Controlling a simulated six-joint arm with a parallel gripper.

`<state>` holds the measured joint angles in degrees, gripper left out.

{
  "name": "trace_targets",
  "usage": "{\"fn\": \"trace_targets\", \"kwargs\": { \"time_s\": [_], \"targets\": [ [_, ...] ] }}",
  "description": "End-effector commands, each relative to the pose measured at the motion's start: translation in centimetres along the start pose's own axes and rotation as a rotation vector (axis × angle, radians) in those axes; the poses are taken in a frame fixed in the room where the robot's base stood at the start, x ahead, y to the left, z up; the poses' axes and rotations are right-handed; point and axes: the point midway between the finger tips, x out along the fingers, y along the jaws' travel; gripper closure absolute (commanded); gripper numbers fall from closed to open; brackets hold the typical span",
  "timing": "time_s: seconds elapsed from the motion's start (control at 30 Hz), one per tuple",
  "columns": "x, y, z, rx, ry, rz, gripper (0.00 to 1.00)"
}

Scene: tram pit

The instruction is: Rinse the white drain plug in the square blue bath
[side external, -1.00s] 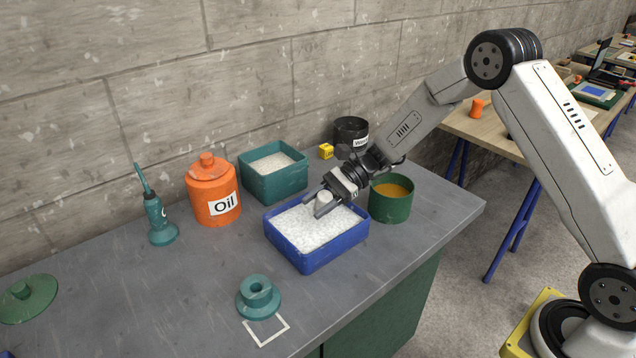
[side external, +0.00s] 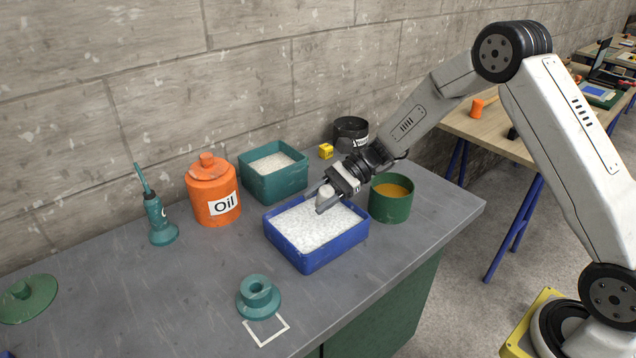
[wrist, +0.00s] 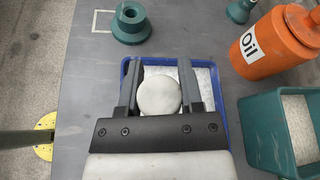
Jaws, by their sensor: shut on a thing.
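The white drain plug (side external: 325,192) is held between the fingers of my gripper (side external: 322,199), which is shut on it. In the wrist view the round plug (wrist: 159,96) sits between the two dark fingers of my gripper (wrist: 160,85). The square blue bath (side external: 316,262) is filled with white, foamy-looking contents and stands near the bench's front edge. The plug is over the right back part of this bath. It appears to be above the white surface, though the exact gap is hard to judge. Part of the blue bath (wrist: 224,110) shows behind my gripper in the wrist view.
A square teal bath (side external: 273,187) with white contents stands behind the blue one. A green round pot (side external: 391,207) with orange-brown contents is close on the right. An orange Oil jar (side external: 211,195), a teal oil can (side external: 160,225) and a teal flanged piece (side external: 259,300) stand left.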

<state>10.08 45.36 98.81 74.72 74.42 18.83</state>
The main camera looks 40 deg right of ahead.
Motion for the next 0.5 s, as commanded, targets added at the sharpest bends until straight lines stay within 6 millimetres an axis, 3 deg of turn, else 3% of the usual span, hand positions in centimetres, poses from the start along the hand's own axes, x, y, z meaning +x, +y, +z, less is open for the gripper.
{"fn": "trace_targets", "kwargs": {
  "time_s": [0.5],
  "targets": [
    [-0.33,-0.31,0.8,-0.002,0.0,-0.001,1.0]
  ]
}}
